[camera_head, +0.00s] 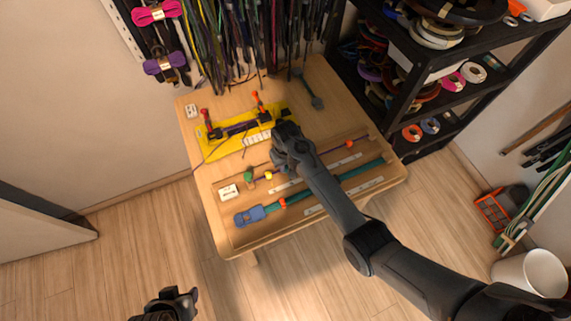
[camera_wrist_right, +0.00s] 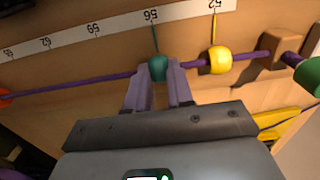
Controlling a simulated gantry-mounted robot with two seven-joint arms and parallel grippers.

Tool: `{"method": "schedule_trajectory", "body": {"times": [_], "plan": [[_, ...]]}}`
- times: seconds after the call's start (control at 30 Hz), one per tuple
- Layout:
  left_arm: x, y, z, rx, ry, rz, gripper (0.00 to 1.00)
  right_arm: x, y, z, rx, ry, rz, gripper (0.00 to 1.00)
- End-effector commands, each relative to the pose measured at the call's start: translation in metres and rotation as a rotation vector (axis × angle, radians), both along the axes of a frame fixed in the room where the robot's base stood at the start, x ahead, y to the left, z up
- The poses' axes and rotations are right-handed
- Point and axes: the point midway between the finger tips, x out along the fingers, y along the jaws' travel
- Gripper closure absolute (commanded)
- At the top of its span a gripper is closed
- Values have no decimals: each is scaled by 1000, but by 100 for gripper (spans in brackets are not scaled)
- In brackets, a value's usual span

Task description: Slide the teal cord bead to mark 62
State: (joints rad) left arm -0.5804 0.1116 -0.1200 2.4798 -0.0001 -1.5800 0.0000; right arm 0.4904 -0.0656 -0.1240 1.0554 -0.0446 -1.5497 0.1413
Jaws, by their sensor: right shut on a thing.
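The teal bead (camera_wrist_right: 158,69) sits on a purple cord (camera_wrist_right: 95,86) in the right wrist view. Its thin pointer reaches the scale strip (camera_wrist_right: 120,22) at about mark 56. Mark 62 is farther left on that strip. My right gripper (camera_wrist_right: 158,82) is shut on the teal bead, with a finger on each side. In the head view my right gripper (camera_head: 281,163) is over the cord on the board and hides the teal bead. My left gripper (camera_head: 174,299) is at the bottom left, away from the table; its jaw opening is unclear.
A yellow bead (camera_wrist_right: 220,60) is just right of the teal one, near mark 52. Beyond it are a wooden block (camera_wrist_right: 279,50) and a green end piece (camera_wrist_right: 309,76). An orange bead (camera_wrist_right: 4,96) lies far left; the cord between is clear.

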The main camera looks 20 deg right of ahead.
Motion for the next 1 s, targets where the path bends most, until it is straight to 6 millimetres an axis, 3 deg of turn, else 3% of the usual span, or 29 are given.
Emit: {"method": "schedule_trajectory", "body": {"times": [0.17,0.33,0.53,0.7,0.97,1.0], "plan": [[0,0,14,0,1,0,57,1,-21,4,-2,2,-1,100],[0,1,34,4,-1,-3,57,3,-69,5,-3,3,-3,100],[0,2,42,9,-1,-6,57,5,-116,1,-2,2,0,100],[0,3,43,14,-1,-9,57,6,-130,0,-1,-1,3,100],[0,3,42,13,0,-8,57,6,-130,0,0,-2,3,100],[0,3,42,12,0,-8,57,6,-130,0,0,-1,3,75]]}}
